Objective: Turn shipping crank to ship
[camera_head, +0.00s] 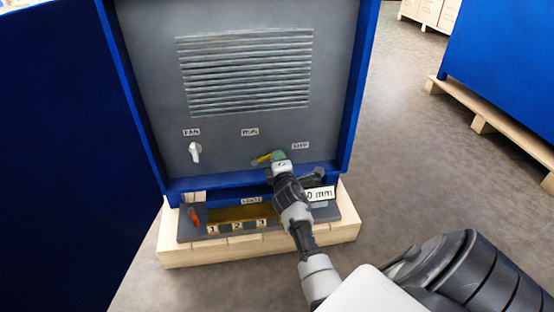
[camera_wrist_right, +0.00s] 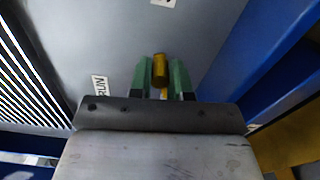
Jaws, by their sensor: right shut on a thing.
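The shipping crank (camera_head: 262,158) has a yellow handle low on the grey panel of the blue cabinet, between the RUN label (camera_head: 250,132) and the SHIP label (camera_head: 300,146). My right gripper (camera_head: 278,156) reaches it from below, and its green fingers hide part of the crank. In the right wrist view the yellow handle (camera_wrist_right: 160,70) stands between the two green fingers of my right gripper (camera_wrist_right: 160,80), which is shut on it. The RUN label (camera_wrist_right: 99,88) lies to the left there. My left gripper is not in view.
A white FAN knob (camera_head: 195,152) is on the panel's left, below a louvred vent (camera_head: 248,70). Below is a ledge with an orange lever (camera_head: 194,217), numbered tags (camera_head: 237,226) and a mm sign (camera_head: 320,193). Another blue cabinet (camera_head: 505,60) stands right, across open floor.

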